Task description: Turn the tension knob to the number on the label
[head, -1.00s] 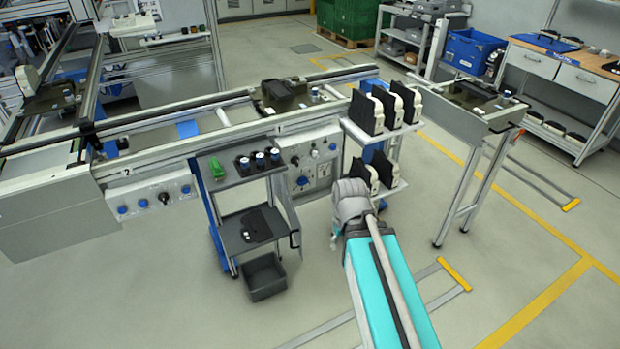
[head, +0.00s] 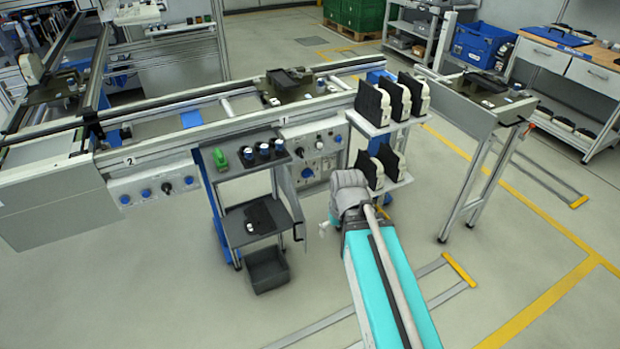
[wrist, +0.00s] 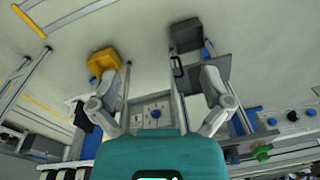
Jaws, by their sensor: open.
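The control panel (head: 312,142) under the station marked 1 carries a dark knob (head: 302,151) and blue buttons. A lower box holds a larger blue knob (head: 307,172). I cannot tell which is the tension knob, and no label number is legible. In the wrist view, a panel (wrist: 153,110) with a blue knob (wrist: 156,113) shows at a distance between the fingers. My gripper (wrist: 160,85) is open and empty, its two fingers spread wide, touching nothing. In the head view it is mostly hidden behind my arm, in front of the panel.
A cart (head: 252,220) with dark cups, a green item and a grey bin (head: 268,269) stands left of my arm. A rack (head: 388,134) of black-and-white parts stands right of the panel. A yellow bin (wrist: 104,62) shows in the wrist view.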

